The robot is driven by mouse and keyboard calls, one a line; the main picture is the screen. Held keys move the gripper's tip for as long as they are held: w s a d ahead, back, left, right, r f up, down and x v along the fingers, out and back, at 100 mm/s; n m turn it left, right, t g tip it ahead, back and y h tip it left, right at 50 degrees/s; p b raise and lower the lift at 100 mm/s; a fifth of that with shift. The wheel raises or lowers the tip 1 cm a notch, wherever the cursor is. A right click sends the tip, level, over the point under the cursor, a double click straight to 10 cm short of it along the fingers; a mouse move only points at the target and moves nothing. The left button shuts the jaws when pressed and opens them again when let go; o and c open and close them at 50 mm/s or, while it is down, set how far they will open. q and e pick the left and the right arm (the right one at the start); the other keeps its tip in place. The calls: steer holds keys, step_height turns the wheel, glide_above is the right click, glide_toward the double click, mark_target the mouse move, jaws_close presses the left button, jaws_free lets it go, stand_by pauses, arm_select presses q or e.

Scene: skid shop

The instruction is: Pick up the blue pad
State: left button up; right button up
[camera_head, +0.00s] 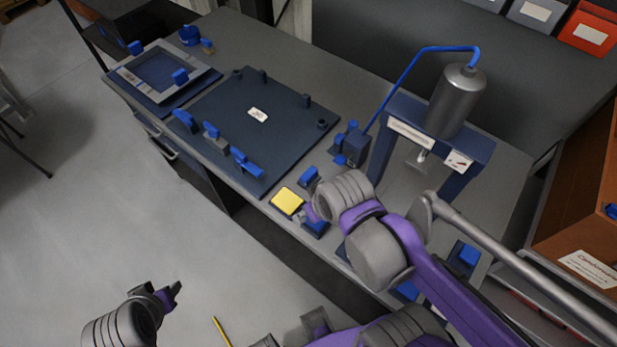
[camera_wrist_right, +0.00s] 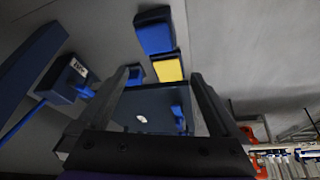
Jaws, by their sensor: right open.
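A blue pad (camera_head: 316,229) lies on the bench near its front edge, beside a yellow pad (camera_head: 287,201). My right gripper (camera_head: 308,215) is above it and partly hides it in the head view. In the right wrist view, the blue pad (camera_wrist_right: 154,36) is upper centre, beyond the fingertips, and the yellow pad (camera_wrist_right: 168,70) is beside it. My right gripper (camera_wrist_right: 160,75) is open and nothing shows held between its fingers. My left gripper (camera_head: 171,293) is low at the left, over the floor and away from the bench; its finger gap is unclear.
A dark blue fixture plate (camera_head: 235,165) with blue clamps lies left of the pads. A small blue block (camera_head: 308,176) sits behind them. A frame with a grey cylinder (camera_head: 459,101) and blue hose stands at right. An orange-brown cabinet (camera_head: 582,210) is at far right.

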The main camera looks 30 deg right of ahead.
steer(key=w+d+r+n+g, duration=0.2)
steer(key=w+d+g, duration=0.1)
steer(key=w, duration=0.5)
steer(key=n+g, duration=0.2)
glide_above(309, 173)
steer(key=f, duration=0.6)
steer(key=shift+s+a+f, duration=0.2)
steer(key=shift+f, duration=0.2)
steer(key=shift+w+d+f+b, duration=0.1)
steer(key=shift+f+b, duration=0.1)
steer(key=shift+f, duration=1.15)
steer(key=shift+w+d+f+b, duration=0.1)
steer(key=shift+f+b, duration=0.05)
steer(key=shift+f, duration=1.2)
steer(key=c, duration=1.4)
step_height(309, 173, up, 10)
steer(key=shift+r+p, duration=0.1)
steer(key=shift+p, duration=0.3)
